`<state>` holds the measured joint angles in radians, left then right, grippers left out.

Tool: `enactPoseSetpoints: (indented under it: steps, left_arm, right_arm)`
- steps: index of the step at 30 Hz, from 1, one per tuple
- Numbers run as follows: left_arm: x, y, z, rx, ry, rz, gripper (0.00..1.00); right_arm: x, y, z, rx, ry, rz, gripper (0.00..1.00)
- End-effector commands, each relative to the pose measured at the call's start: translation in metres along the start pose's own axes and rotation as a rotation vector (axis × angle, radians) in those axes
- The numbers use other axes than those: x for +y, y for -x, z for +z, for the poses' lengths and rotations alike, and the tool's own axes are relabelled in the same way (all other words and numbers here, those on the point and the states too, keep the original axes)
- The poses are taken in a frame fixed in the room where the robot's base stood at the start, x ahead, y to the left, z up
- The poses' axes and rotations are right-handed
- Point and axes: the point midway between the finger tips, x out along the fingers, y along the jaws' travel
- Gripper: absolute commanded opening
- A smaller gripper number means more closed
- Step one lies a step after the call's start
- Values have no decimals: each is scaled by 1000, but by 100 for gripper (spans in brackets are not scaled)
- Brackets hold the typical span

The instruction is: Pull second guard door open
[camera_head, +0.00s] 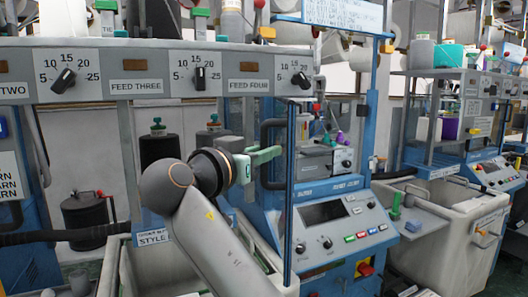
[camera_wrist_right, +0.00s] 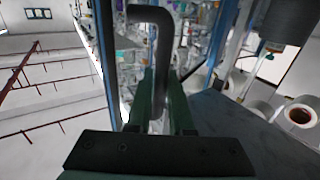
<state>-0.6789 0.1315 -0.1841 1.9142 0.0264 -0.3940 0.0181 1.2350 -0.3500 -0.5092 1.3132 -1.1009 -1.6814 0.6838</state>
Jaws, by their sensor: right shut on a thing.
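The guard door shows in the head view as a narrow blue upright frame (camera_head: 291,190) in front of a knitting machine. A dark C-shaped handle (camera_head: 272,124) stands out to the left of that frame. My right gripper (camera_head: 264,156) has green fingers and is shut on the handle's upright bar. In the right wrist view the dark handle (camera_wrist_right: 152,42) runs down between the two green fingers (camera_wrist_right: 157,98). The part of the bar inside the grip is hidden. How far the door stands open is hard to tell. My left gripper is out of view.
A control panel (camera_head: 340,222) with a screen and coloured buttons is just right of the door. A pale bin (camera_head: 450,235) stands farther right. A grey dial rail (camera_head: 150,75) crosses above my right arm. A dark canister (camera_head: 88,218) stands at left.

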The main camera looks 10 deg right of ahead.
Motion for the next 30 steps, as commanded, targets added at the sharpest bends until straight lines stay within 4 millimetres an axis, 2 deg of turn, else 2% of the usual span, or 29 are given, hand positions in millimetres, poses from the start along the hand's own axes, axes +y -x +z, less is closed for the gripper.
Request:
enactPoseSetpoints:
  steps: [2,3,10,20,30]
  left_arm:
    - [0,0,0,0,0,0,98]
    - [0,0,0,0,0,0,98]
    - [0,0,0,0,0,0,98]
    - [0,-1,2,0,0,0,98]
    - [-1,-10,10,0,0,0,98]
  right_arm:
    - [0,-1,-2,4,-1,0,0]
    - [0,-1,-2,4,-1,0,24]
    - [0,0,-1,2,0,0,50]
    - [0,4,0,1,-1,-2,50]
    - [0,57,-1,5,-2,-2,50]
